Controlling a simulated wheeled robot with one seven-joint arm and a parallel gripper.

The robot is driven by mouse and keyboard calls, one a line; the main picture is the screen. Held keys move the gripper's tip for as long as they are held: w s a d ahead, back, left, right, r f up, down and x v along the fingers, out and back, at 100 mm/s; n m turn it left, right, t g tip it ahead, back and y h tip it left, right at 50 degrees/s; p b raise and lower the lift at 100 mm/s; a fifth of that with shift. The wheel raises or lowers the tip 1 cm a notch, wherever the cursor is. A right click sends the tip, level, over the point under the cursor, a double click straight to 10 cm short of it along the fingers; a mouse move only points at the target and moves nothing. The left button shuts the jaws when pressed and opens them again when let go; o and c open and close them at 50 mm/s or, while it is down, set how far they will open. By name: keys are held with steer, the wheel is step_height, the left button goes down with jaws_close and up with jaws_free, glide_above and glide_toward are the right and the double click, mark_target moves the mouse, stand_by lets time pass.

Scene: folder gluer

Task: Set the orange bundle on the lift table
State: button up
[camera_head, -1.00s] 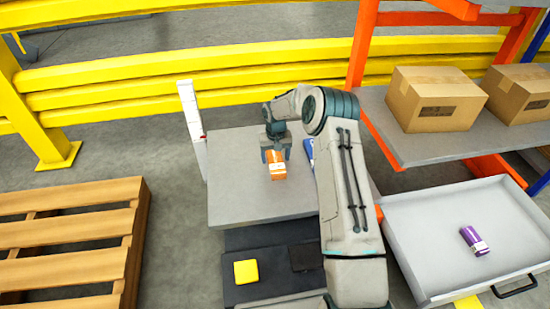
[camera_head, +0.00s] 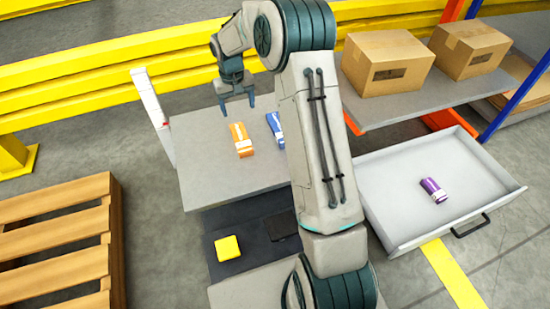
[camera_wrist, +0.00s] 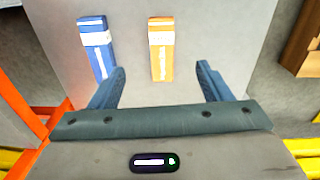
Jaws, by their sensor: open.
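The orange bundle (camera_head: 241,139), with a white band, lies on the grey top of the lift table (camera_head: 200,181). It also shows in the wrist view (camera_wrist: 161,50), ahead of the gap between my fingers. A blue bundle (camera_head: 276,129) with a white band lies just right of it in the head view, apart from it; the wrist view shows it (camera_wrist: 96,48) on the left. My gripper (camera_head: 237,108) is open and empty, above the table and clear of the orange bundle. My arm hides the table's right part in the head view.
A purple bundle (camera_head: 433,189) lies in the open drawer (camera_head: 385,200) at right. Cardboard boxes (camera_head: 388,62) stand on the shelf (camera_head: 400,103). A yellow block (camera_head: 228,248) lies on a dark surface in front. A wooden pallet (camera_head: 60,240) is at left, a yellow rail behind.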

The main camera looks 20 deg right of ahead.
steer(key=s+r, duration=0.5)
steer(key=s, duration=0.4)
steer(key=s+r, duration=0.6)
steer(key=s, duration=0.3)
steer(key=s+d+t, duration=0.1)
steer(key=s, duration=1.5)
steer(key=shift+s+f+y, duration=0.2)
steer(key=shift+y, duration=0.1)
